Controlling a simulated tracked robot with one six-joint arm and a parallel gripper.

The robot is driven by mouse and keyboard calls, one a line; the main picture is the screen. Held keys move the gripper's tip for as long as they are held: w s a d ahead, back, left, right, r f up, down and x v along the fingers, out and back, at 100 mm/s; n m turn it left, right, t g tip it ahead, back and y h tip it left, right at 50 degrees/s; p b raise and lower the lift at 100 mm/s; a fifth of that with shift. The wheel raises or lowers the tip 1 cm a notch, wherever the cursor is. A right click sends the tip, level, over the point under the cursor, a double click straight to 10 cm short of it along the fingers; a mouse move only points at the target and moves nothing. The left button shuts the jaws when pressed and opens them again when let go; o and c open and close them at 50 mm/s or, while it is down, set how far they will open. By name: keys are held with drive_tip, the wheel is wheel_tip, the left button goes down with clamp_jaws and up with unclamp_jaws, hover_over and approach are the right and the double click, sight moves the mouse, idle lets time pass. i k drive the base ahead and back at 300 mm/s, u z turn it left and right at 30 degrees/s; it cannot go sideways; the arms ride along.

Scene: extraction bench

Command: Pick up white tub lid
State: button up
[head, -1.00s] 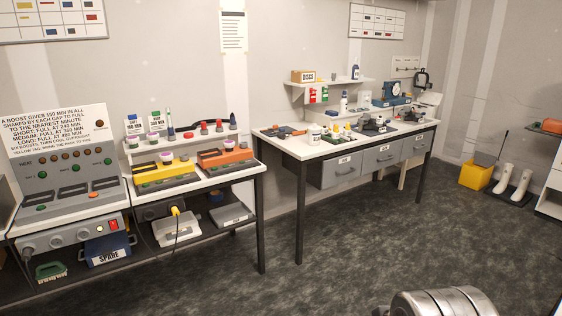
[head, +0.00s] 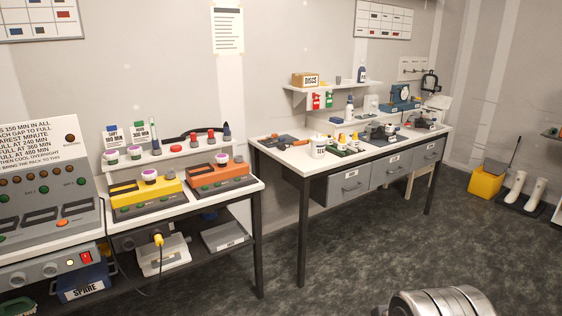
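A small white tub (head: 318,148) with a dark-printed label stands upright on the right bench, near its front left part. Its top looks white, but it is too small to tell whether a separate lid sits on it. No loose white lid can be made out on the bench. My gripper is not in view. A rounded metal part at the bottom right edge looks like part of my own arm, and no fingers show on it.
The right bench (head: 285,157) carries tools, small bottles and devices, with grey drawers below. The left bench (head: 250,185) holds a yellow unit (head: 146,194) and an orange unit (head: 217,177). Dark floor is clear in front. A yellow bucket (head: 486,181) stands far right.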

sight(318, 138)
drive_tip(key=u, duration=0.05)
drive_tip(key=i, duration=3.3)
drive_tip(key=u, duration=0.7)
